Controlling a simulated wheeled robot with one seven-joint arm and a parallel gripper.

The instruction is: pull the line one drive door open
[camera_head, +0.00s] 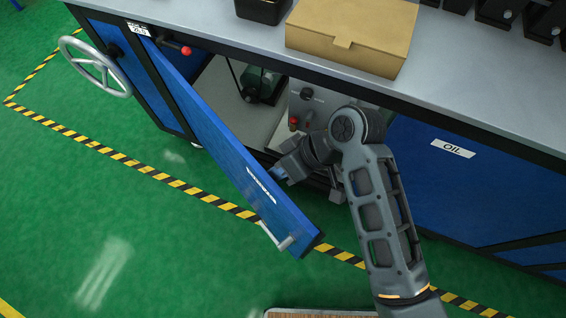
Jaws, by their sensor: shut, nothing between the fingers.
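The blue drive door (216,140) stands ajar, swung out from the bench front on its left-hand side. Its free end is toward the lower middle of the view. A metal handle (278,238) sits on its outer face near that end. A white label on the door is too oblique to read. My gripper (277,174) is shut and empty, at the inner side of the door near its free half. I cannot tell whether it touches the door. My forearm hides part of the opening.
Inside the open cabinet is a grey box with a red knob (293,121) and dark machinery. A handwheel (94,66) projects at left. A red-tipped lever (186,50) sits below the bench edge. A cardboard box (350,32) lies on top. Green floor in front is clear.

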